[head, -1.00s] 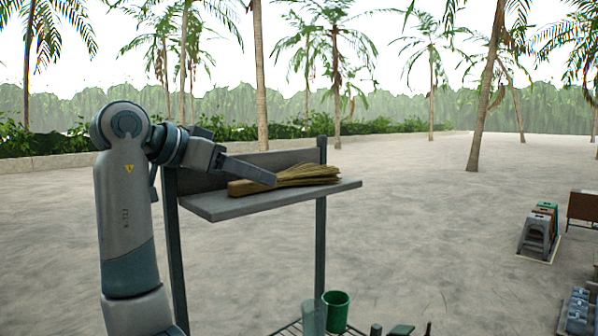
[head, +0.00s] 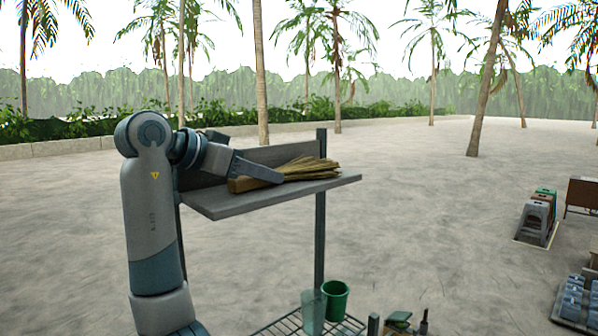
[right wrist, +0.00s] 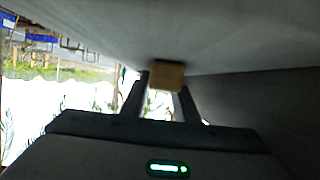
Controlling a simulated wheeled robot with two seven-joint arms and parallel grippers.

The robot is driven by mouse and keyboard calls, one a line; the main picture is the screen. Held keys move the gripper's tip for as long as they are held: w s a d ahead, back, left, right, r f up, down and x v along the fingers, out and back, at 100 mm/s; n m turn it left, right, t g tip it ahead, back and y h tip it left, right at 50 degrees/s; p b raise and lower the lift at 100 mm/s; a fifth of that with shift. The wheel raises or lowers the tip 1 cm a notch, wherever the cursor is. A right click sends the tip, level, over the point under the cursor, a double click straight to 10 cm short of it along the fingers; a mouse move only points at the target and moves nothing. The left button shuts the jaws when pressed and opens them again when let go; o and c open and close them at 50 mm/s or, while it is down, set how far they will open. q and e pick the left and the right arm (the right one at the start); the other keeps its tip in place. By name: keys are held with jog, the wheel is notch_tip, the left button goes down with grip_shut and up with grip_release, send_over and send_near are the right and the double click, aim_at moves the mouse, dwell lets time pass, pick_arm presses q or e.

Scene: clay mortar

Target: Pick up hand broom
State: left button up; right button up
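The hand broom (head: 300,170) lies on the grey shelf (head: 300,194), its straw bristles fanned to the right and its brown handle to the left. My right gripper (head: 270,174) reaches over the shelf from the left, at the handle. In the right wrist view the square brown end of the broom handle (right wrist: 167,74) sits between my two dark fingers (right wrist: 164,92), with no clear gap on either side, so the gripper looks shut on it. The broom shows no clear gap above the shelf. My left gripper is not in view.
The shelf has a raised back board and dark posts. Below it, a green cup (head: 336,299) and a clear greenish cup (head: 312,312) stand on a wire rack (head: 283,325). Stools (head: 537,217) stand at the right. Sandy ground (head: 440,220) between is open.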

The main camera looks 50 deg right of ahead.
jog(key=shift+c, duration=1.4)
jog(key=shift+r, duration=0.15)
jog(key=shift+r+b, duration=0.7)
jog(key=shift+b, duration=0.15)
jog(key=r+b, duration=0.1)
jog(key=s+r+b, duration=0.1)
jog(key=shift+s+d+r+b, duration=0.1)
jog(key=shift+s+r+b, duration=0.1)
jog(key=shift+r+b, duration=0.15)
jog(key=s+d+r+b, duration=0.2)
jog(key=s+r+b, duration=0.3)
jog(key=s, duration=0.5)
jog(key=shift+r, duration=0.85)
jog(key=shift+f, duration=0.1)
